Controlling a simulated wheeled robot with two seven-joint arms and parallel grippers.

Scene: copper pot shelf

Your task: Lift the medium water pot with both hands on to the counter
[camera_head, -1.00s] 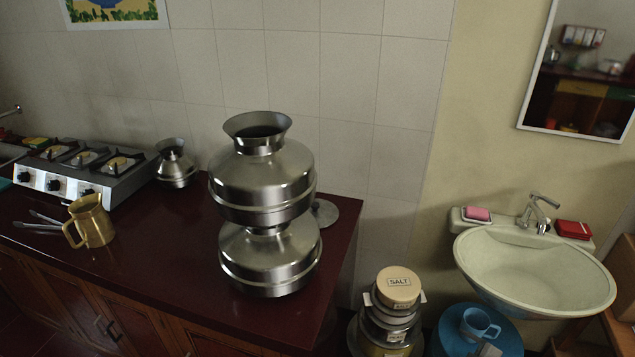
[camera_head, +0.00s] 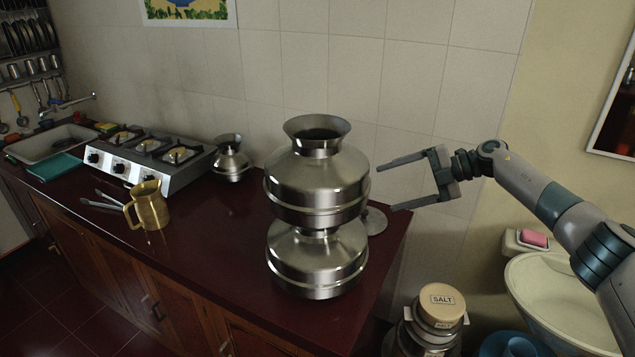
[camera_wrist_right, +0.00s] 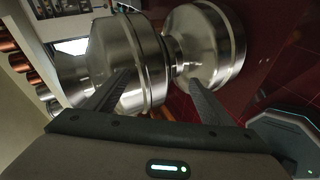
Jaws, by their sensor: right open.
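Two shiny steel water pots are stacked at the right end of the dark red counter (camera_head: 215,250). The upper pot (camera_head: 318,185), with a flared mouth, sits upright on the lower pot (camera_head: 318,262). A smaller steel pot (camera_head: 231,160) stands beside the stove; I cannot be sure which pot is the medium one. My right gripper (camera_head: 384,187) is open and empty, just right of the upper pot, its fingers pointing at it. In the right wrist view the upper pot (camera_wrist_right: 125,62) and lower pot (camera_wrist_right: 207,45) lie beyond the open fingers. My left gripper is not in view.
A gas stove (camera_head: 150,155), brass jug (camera_head: 148,205) and tongs (camera_head: 103,203) are on the counter at left. A lid (camera_head: 375,221) lies behind the stack. Salt containers (camera_head: 440,305) and a sink (camera_head: 560,295) are at right. The counter between jug and stack is clear.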

